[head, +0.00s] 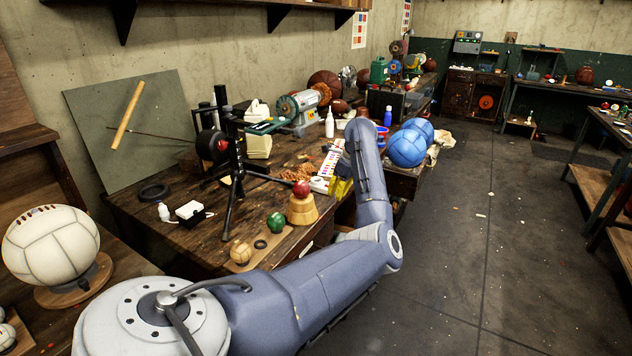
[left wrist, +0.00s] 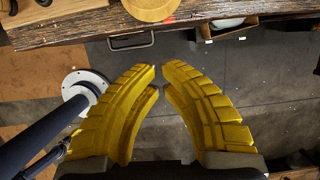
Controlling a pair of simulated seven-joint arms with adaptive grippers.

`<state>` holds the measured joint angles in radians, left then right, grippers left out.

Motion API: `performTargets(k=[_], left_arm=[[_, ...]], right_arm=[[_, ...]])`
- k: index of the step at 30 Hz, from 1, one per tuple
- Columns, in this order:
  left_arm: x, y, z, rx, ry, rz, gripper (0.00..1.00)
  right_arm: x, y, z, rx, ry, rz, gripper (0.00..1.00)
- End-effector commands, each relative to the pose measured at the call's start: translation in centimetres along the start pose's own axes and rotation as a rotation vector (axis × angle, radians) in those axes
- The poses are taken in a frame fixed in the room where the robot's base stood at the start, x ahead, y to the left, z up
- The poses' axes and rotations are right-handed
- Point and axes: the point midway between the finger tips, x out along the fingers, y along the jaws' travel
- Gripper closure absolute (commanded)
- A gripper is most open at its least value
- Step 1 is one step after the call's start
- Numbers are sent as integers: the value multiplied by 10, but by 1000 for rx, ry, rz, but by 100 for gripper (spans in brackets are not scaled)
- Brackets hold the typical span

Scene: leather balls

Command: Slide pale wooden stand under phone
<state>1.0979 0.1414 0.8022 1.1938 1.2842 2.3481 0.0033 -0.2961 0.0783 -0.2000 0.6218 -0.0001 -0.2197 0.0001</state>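A pale wooden stand (head: 302,212), round and tapered, stands near the front edge of the workbench and bears a dark red ball (head: 301,188). A round pale wooden base, apparently the same stand (left wrist: 150,9), is cut off at the top of the left wrist view. I cannot make out a phone for certain in either view. My left gripper (head: 341,190) is in front of the bench edge, right of the stand and mostly hidden by its arm. In the left wrist view its yellow fingers (left wrist: 160,76) hold nothing, with a narrow gap between the tips. My right gripper is out of view.
The bench (head: 150,225) carries a black tripod (head: 236,170), a green ball (head: 276,222), a tan ball (head: 240,252) and a white box (head: 190,211). A drawer handle (left wrist: 131,41) is on the bench front. Open floor (head: 470,270) lies to the right.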

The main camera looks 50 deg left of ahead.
Motion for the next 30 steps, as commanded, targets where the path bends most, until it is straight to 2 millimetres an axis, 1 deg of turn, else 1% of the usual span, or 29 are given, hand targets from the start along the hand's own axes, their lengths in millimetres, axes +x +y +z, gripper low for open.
performTargets(k=[3, 8, 18, 22, 24, 30], left_arm=[[11, 3, -5, -22, 11, 17, 100], [30, 4, -4, -23, 10, 20, 100], [90, 5, -5, -21, 9, 20, 100], [110, 5, -5, -21, 10, 18, 100], [110, 5, 7, -24, 8, 17, 100], [115, 5, 24, -22, 10, 17, 100]], right_arm=[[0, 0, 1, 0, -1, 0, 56], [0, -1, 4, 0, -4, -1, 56], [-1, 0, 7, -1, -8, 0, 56], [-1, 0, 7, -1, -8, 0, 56], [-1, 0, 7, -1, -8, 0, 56], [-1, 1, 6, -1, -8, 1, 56]])
